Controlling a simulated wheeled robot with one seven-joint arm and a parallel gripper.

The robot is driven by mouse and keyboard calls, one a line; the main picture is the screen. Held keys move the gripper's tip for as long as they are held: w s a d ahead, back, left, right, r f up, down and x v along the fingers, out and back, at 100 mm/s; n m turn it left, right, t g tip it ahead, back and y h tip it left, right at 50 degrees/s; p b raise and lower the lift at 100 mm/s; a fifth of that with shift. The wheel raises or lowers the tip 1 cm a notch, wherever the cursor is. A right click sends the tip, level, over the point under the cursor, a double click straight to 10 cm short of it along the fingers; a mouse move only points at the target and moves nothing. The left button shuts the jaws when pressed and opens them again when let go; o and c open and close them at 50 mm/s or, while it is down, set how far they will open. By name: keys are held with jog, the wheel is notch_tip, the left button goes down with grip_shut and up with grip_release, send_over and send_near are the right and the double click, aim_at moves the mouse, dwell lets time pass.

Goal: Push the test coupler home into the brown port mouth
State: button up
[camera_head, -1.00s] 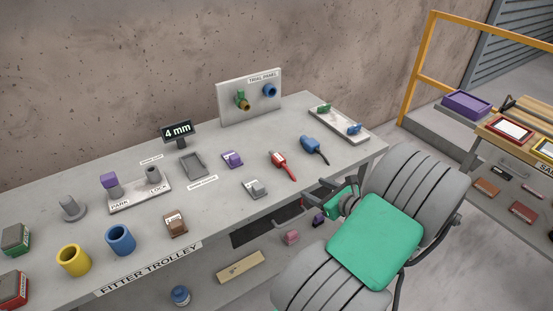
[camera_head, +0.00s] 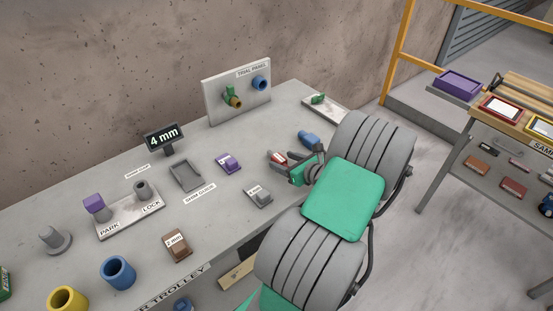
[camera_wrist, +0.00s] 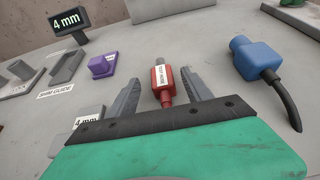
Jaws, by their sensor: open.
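A red hand-sized piece with a white label (camera_wrist: 161,77) and a grey tip lies on the bench; I take it for the test coupler, but its label is hard to read. My gripper (camera_wrist: 160,80) is open, with one grey finger on each side of the red piece. I cannot tell whether either finger touches it. In the head view my gripper (camera_head: 296,160) partly hides the red piece (camera_head: 277,158). The tan-brown port mouth (camera_head: 236,102) sticks out of the upright trial panel (camera_head: 217,108), with a green part at its upper left.
A blue connector with a black cable (camera_wrist: 258,62) lies just right of my gripper. A blue port (camera_head: 259,83) is on the panel. A purple block (camera_head: 229,162), a grey block (camera_head: 258,196) and a shim guide tray (camera_head: 185,176) lie left. Bench before the panel is clear.

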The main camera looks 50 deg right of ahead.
aim_at(280, 158)
jog(key=x, duration=0.3)
jog(key=shift+w+d, duration=0.2)
jog(key=shift+w, duration=0.1)
grip_shut()
dwell(0.3)
